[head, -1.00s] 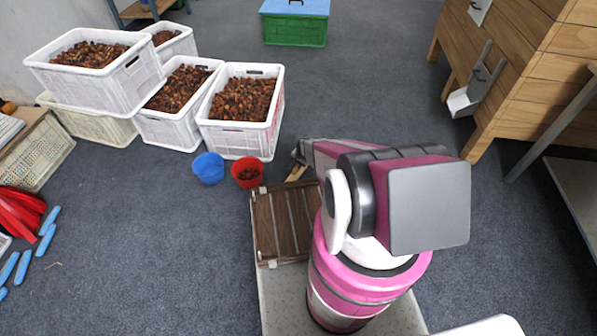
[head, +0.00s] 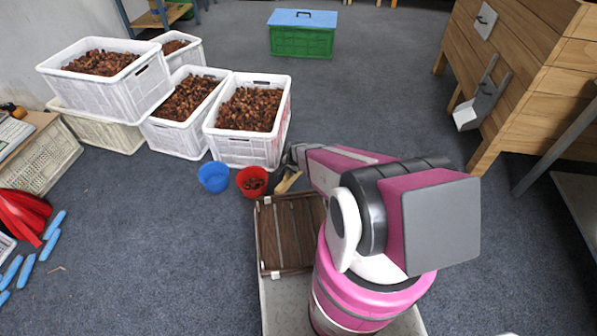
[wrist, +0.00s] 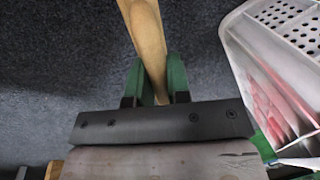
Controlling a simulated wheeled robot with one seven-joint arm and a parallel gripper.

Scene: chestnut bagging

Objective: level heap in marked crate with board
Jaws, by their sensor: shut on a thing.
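My gripper (wrist: 160,82) is shut on a pale wooden handle in the wrist view. A dark strip with screws (wrist: 160,122) and a pale wooden board (wrist: 165,160) span the bottom of that view, apparently part of the same tool. In the head view my gripper (head: 297,155) is low beside the front right crate, with a bit of wood (head: 288,182) below it. That white crate (head: 240,148) holds a chestnut heap (head: 248,108) and has red on its right side. A white crate wall with red marks (wrist: 275,100) shows right in the wrist view. My arm hides most of the tool.
More white crates of chestnuts (head: 100,95) stand at the left. A blue bowl (head: 213,177) and a red bowl (head: 252,181) sit on the floor in front of the marked crate. A wooden cabinet (head: 530,80) stands right. The carpet behind the crates toward the green box (head: 302,42) is clear.

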